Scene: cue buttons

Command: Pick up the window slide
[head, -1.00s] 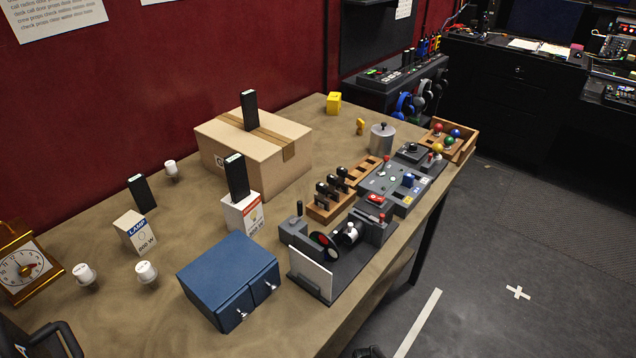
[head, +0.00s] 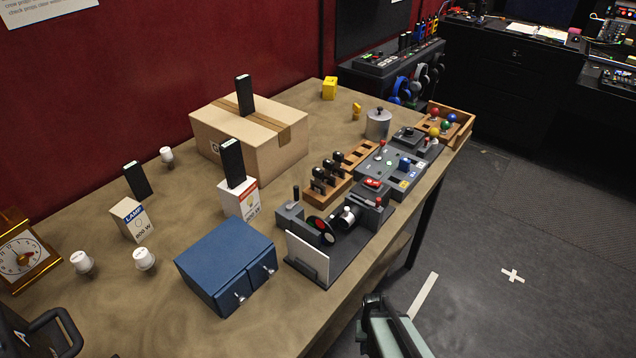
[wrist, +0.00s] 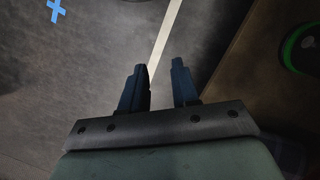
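I cannot pick out a window slide by its look. Near the table's front edge is a dark projector-like device (head: 350,248) with a lens, small dark round discs (head: 322,229) with a red patch, and an upright white panel (head: 307,260) at its near end. Whether one of the discs is the window slide is too small to tell. My gripper (head: 374,300) is at the bottom of the head view, past the table's front edge, apart from the device. In the wrist view my gripper (wrist: 160,67) is open, with nothing between its fingers.
A blue two-drawer box (head: 228,262) stands left of the device. A lamp carton (head: 240,199), a large cardboard box (head: 250,140), a wooden rack (head: 328,192) and a control panel (head: 392,172) stand farther back. Floor is below my gripper.

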